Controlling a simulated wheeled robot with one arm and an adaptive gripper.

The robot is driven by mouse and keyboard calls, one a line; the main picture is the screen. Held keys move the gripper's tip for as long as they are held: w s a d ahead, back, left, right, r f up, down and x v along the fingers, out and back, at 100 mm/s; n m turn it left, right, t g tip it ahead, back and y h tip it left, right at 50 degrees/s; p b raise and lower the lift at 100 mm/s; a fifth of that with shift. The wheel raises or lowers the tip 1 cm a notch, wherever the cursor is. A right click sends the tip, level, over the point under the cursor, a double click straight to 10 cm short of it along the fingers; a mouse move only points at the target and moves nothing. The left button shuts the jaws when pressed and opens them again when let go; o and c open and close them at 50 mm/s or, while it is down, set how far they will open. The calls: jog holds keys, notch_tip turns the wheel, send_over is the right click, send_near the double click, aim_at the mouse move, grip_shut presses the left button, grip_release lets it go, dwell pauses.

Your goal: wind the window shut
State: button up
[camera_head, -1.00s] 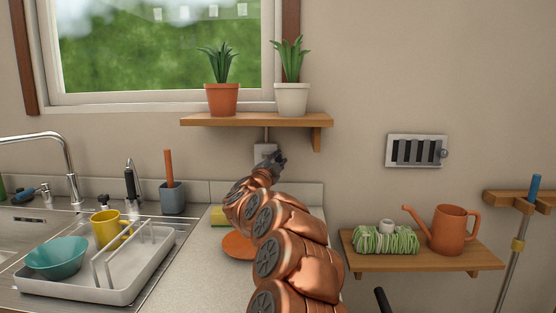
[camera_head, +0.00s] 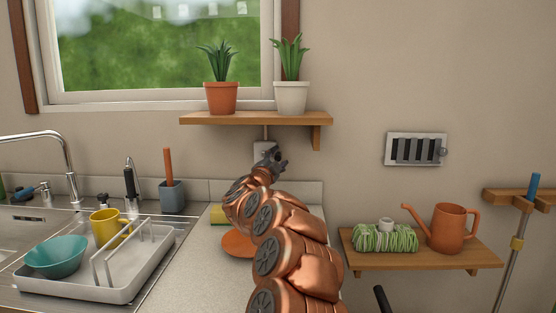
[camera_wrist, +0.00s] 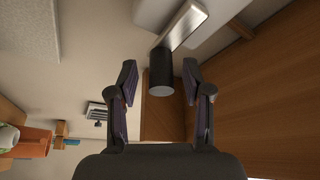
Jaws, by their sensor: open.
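The window (camera_head: 160,97) fills the upper left of the head view, with greenery behind its glass; I cannot tell how far open it is. A grey winder box (camera_head: 262,149) is on the wall below the plant shelf, partly hidden by my gripper (camera_head: 277,158). In the wrist view a metal crank arm (camera_wrist: 184,27) ends in a dark cylindrical knob (camera_wrist: 161,80). My open gripper (camera_wrist: 160,72) has one finger on each side of the knob in the picture, with visible gaps on both sides. I see no contact, and the depth between them is unclear.
A wooden shelf (camera_head: 232,119) with two potted plants hangs just above my gripper. Below are the counter (camera_head: 200,270), a dish rack (camera_head: 80,286) and an orange plate (camera_head: 238,245). At right, a lower shelf (camera_head: 425,262) holds a watering can (camera_head: 450,229).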

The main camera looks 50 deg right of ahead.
jog(key=shift+a, duration=0.1)
jog(key=v, duration=1.1)
jog(key=shift+s+a+f, duration=0.15)
jog(key=shift+s+a, duration=0.05)
jog(key=shift+a, duration=0.15)
dwell(0.4)
